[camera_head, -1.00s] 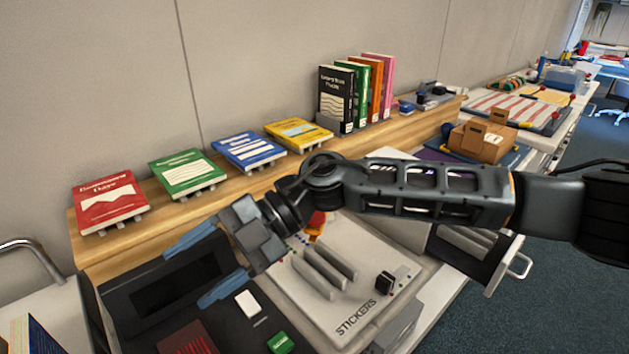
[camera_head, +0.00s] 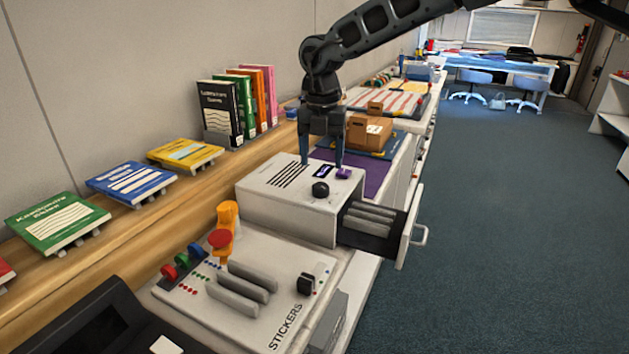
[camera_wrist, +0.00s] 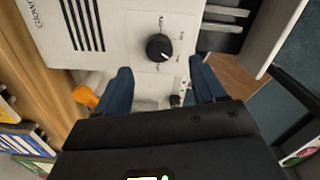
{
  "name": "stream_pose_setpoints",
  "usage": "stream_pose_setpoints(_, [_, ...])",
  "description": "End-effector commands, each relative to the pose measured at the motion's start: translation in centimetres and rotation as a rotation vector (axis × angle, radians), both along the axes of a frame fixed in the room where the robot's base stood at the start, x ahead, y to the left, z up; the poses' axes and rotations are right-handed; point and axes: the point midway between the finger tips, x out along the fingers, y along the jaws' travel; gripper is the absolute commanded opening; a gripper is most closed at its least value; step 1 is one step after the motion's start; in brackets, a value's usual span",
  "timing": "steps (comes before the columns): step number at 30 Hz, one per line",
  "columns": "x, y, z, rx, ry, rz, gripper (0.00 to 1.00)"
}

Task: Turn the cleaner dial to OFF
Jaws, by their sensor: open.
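The cleaner is a white box (camera_head: 290,205) with dark slots, in the middle of the head view; it also fills the top of the wrist view (camera_wrist: 115,25). A round black dial (camera_head: 320,189) sits on its top face. In the wrist view the dial (camera_wrist: 159,47) has small marks around it, too small to read, and I cannot tell its setting. My gripper (camera_head: 321,164) points down above the box, open and empty. In the wrist view its two blue fingers (camera_wrist: 160,72) stand on either side below the dial, apart from it.
An open drawer (camera_head: 385,222) juts out right of the box. A purple button (camera_head: 343,173) is beside the right finger. In front is the STICKERS panel (camera_head: 225,310) with an orange lever (camera_head: 227,225). Books (camera_head: 240,105) stand on the ledge behind. The floor at right is clear.

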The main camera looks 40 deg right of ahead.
Motion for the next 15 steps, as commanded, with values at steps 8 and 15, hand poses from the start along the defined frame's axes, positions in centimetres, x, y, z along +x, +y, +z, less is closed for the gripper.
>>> stream_pose_setpoints(8, [0.0,0.2,-4.3,0.004,0.001,0.003,0.69])
stream_pose_setpoints(15, [0.0,0.2,-6.6,0.004,-0.001,0.003,0.69])
